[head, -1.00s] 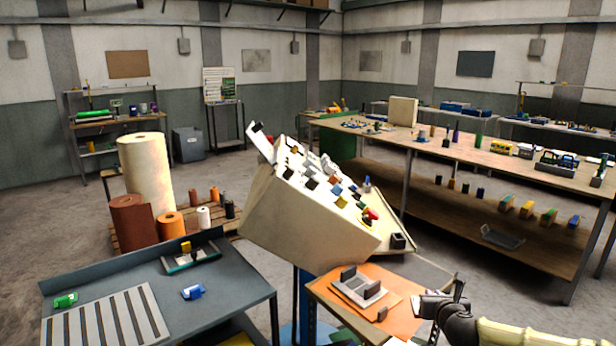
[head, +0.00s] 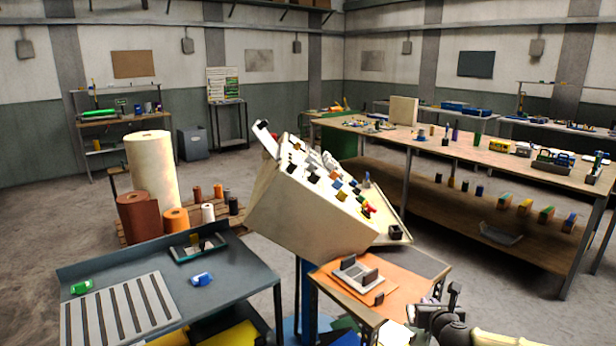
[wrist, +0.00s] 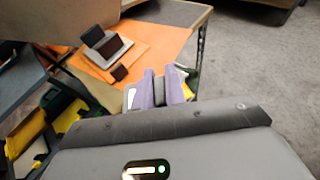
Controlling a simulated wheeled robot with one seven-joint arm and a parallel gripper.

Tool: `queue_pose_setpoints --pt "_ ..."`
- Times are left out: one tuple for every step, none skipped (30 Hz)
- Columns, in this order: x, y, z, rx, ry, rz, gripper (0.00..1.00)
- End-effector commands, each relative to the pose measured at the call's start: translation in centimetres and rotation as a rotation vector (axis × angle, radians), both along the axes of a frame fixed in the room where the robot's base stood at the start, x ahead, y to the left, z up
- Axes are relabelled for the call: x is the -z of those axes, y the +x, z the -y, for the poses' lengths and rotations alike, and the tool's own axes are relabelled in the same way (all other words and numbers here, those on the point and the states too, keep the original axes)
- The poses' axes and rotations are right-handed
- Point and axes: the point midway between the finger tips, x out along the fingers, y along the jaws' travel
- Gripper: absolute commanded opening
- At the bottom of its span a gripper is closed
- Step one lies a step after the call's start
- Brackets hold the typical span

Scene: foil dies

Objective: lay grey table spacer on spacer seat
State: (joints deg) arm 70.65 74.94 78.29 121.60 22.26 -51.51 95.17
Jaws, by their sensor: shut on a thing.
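My gripper (wrist: 160,90) has its two purple-looking fingers close together around a small dark grey piece (wrist: 161,97), which seems to be the grey table spacer; the fingers hide most of it. In the head view my gripper (head: 438,302) is at the right of the orange-topped table, and the held piece cannot be made out. A light grey plate (head: 347,281) with two dark upright blocks lies on the orange top; it also shows in the wrist view (wrist: 117,57). A small dark block (head: 379,298) stands in front of the plate. I cannot tell which part is the spacer seat.
The orange top (head: 400,291) has bare room right of the plate. A large tilted cream panel with coloured knobs (head: 285,215) stands just behind it. A blue-grey table (head: 230,272) is at the left. Yellow bins (wrist: 62,122) sit low at the left in the wrist view.

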Motion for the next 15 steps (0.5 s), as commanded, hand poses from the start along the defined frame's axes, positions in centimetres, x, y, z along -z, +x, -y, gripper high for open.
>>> queue_pose_setpoints --pt "0.4 -0.2 -0.1 0.000 0.002 -0.001 0.00" --pt "0.6 -0.2 -0.2 0.001 0.002 -0.001 0.00" --pt "1.0 -0.4 -0.4 0.000 0.003 -0.002 0.00" --pt "1.2 -0.4 -0.5 -0.001 0.004 -0.001 0.00" --pt "1.5 -0.5 -0.7 -0.002 0.004 -0.001 0.00" --pt "1.9 -0.7 -1.0 -0.003 0.004 -0.002 0.00" --pt "2.3 -0.8 -1.2 -0.005 0.003 -0.002 0.00" --pt "2.6 -0.9 -1.5 -0.007 0.004 -0.003 0.00" --pt "3.2 -1.1 -1.9 -0.010 0.005 -0.002 0.00" --pt "3.5 -1.2 -2.3 -0.013 0.005 -0.002 0.00" --pt "4.0 -1.4 -2.8 -0.017 0.005 -0.002 0.00" --pt "4.6 -1.7 -3.5 -0.024 0.005 -0.003 0.00" --pt "5.2 -1.9 -4.2 -0.031 0.007 -0.004 0.00" --pt "5.7 -2.2 -5.0 -0.039 0.007 -0.004 0.00" --pt "6.5 -2.7 -6.1 -0.048 0.008 -0.005 0.00"
